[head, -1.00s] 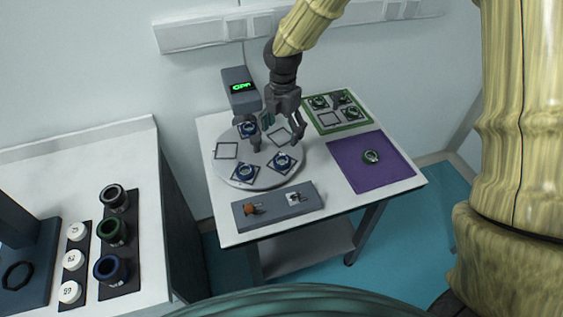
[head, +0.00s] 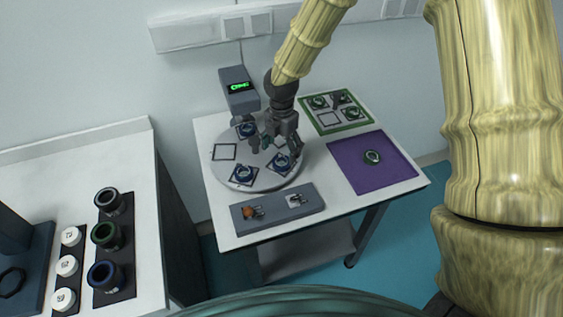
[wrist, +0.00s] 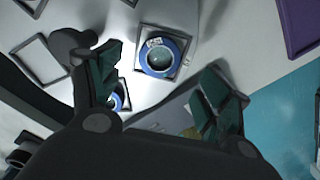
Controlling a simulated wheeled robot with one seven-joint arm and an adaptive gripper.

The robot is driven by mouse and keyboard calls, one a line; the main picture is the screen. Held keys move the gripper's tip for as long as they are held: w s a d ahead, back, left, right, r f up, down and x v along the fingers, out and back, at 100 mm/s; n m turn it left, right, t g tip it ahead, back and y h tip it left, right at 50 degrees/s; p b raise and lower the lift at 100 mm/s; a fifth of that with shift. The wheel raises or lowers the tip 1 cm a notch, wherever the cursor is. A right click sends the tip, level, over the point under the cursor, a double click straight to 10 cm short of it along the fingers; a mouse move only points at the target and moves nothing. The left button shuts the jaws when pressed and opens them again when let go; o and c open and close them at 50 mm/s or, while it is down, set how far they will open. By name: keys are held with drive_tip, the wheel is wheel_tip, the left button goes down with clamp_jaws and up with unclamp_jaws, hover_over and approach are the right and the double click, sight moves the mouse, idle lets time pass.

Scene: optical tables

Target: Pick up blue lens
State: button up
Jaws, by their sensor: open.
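Blue lenses sit in square holders on the round grey turntable (head: 262,181): a front right lens (head: 281,162), a front left lens (head: 243,174) and a back lens (head: 246,129). My gripper (head: 272,147) is open and empty above the turntable, just behind and above the front right lens. In the wrist view one blue-ringed lens (wrist: 162,54) lies ahead of and between my open fingers (wrist: 160,88), apart from both. A second blue lens (wrist: 118,101) is partly hidden by the left finger.
A grey box with a green display (head: 240,88) stands behind the turntable. A grey block with small parts (head: 277,209) lies in front. A purple mat (head: 352,172) with one ring and a green-edged tray (head: 318,129) are on the right. A side bench (head: 140,160) stands left.

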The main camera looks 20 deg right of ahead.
sight(281, 161)
drive_tip(key=shift+f+p, duration=1.1)
drive_tip(key=shift+f, duration=1.45)
drive_tip(key=c, duration=1.1)
